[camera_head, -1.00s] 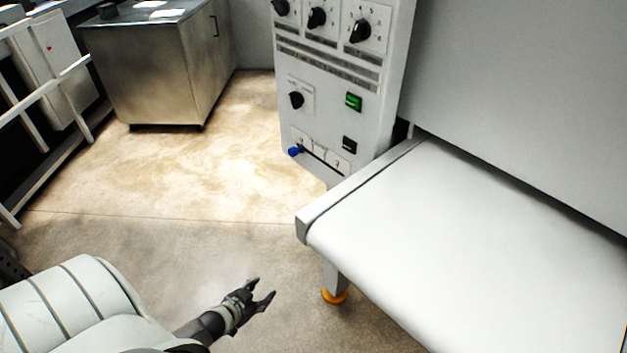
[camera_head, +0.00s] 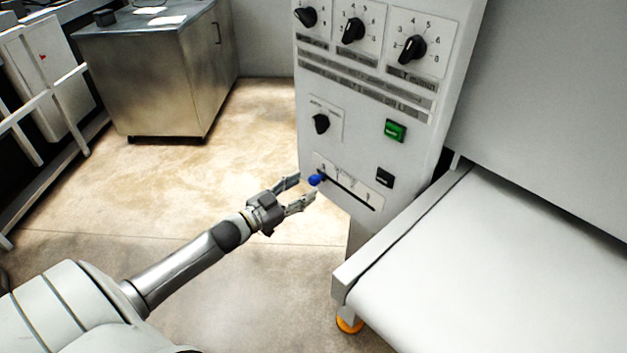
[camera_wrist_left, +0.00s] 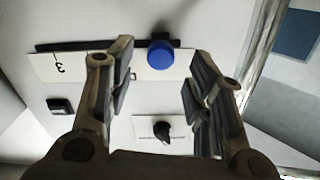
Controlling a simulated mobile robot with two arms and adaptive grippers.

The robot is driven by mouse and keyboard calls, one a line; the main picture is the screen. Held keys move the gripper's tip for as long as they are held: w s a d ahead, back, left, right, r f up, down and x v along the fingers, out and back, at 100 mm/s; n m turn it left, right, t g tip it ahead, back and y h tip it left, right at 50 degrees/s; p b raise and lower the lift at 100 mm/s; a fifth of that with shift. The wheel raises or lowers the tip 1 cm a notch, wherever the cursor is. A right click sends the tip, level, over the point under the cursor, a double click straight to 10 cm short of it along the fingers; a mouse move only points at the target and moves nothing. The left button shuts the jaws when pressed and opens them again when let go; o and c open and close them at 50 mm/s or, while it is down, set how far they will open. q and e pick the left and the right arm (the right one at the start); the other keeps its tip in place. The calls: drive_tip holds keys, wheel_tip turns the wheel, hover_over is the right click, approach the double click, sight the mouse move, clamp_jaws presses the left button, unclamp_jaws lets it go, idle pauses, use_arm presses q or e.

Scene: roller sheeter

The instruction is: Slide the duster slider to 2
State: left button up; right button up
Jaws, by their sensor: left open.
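The duster slider is a blue knob (camera_head: 315,180) at the left end of a dark slot with a white numbered scale (camera_head: 352,183), low on the grey control panel. My left gripper (camera_head: 300,189) is open just left of the knob, its fingers pointing at it. In the left wrist view the blue knob (camera_wrist_left: 160,54) lies between and beyond the two open fingers (camera_wrist_left: 160,75). No contact with the knob shows. A "3" is readable at the far end of the scale there. My right gripper is in neither view.
The panel also carries a black rotary knob (camera_head: 321,123), a green switch (camera_head: 395,130), a black switch (camera_head: 384,177) and upper dials (camera_head: 412,48). A white conveyor bed (camera_head: 500,270) stands to the right. A metal cabinet (camera_head: 150,85) stands behind left, with open floor before it.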

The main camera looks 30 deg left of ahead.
sight(311, 182)
use_arm(q)
drive_tip(key=shift+x, duration=2.4)
clamp_jaws()
